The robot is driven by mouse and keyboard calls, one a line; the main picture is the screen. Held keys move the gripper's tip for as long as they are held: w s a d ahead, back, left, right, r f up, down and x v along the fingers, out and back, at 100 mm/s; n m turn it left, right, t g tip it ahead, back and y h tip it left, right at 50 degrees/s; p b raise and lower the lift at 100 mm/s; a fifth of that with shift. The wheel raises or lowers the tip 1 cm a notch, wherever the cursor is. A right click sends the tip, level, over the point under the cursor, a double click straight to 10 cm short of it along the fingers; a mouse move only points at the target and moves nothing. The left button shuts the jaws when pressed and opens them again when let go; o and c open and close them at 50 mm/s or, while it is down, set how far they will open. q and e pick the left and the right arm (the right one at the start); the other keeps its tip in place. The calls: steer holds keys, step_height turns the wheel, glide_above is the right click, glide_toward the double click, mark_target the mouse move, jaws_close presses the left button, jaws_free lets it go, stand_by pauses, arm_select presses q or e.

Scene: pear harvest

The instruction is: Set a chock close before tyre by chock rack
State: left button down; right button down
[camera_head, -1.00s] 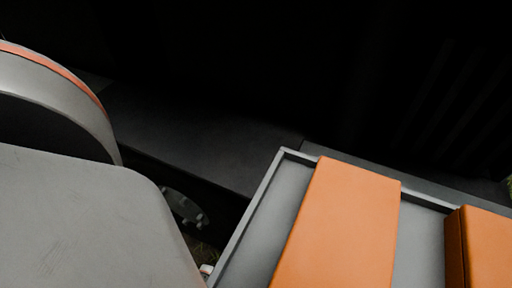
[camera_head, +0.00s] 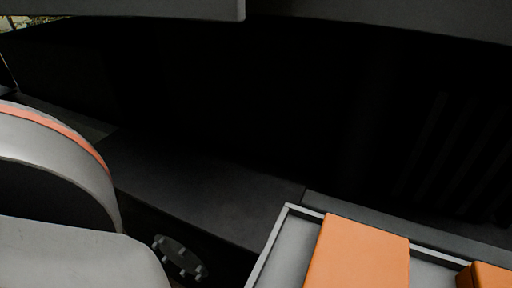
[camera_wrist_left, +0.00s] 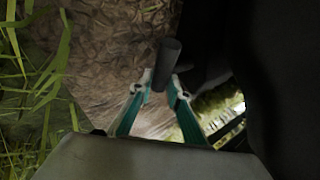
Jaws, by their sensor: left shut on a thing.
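In the left wrist view my left gripper (camera_wrist_left: 163,88) is shut on a dark grey rounded bar (camera_wrist_left: 168,60), which stands up between its teal fingertips. I cannot tell whether the bar belongs to a chock. A large dark curved surface (camera_wrist_left: 285,80), possibly the tyre, fills the right side of that view, close to the gripper. In the head view a round hub with studs (camera_head: 180,257) shows low at the left of centre, in dark shadow. Orange blocks (camera_head: 358,255) lie in a grey tray (camera_head: 268,262), perhaps the chock rack. Neither gripper shows in the head view.
Brown littered ground (camera_wrist_left: 110,55) lies below the left gripper, with green grass (camera_wrist_left: 35,75) at its left. A grey edge (camera_head: 120,8) crosses the top of the head view. Much of the background is black.

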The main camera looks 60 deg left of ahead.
arm_select(q)
steer(key=shift+s+a, duration=0.5)
steer(key=shift+a, duration=0.3)
steer(key=shift+s+a, duration=0.45)
steer(key=shift+a, duration=0.3)
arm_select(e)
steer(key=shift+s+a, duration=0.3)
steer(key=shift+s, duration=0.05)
arm_select(q)
steer(key=c, duration=1.8)
jaws_free()
steer(key=shift+w, duration=0.1)
steer(key=shift+w+a+r, duration=0.1)
steer(key=shift+r, duration=0.05)
steer(key=shift+s+a+r, duration=0.1)
steer(key=shift+s+r, duration=0.3)
steer(key=shift+r, duration=0.1)
steer(key=v, duration=1)
steer(key=shift+s+d+r, duration=0.1)
steer(key=shift+s+d, duration=0.25)
steer(key=shift+s, duration=0.2)
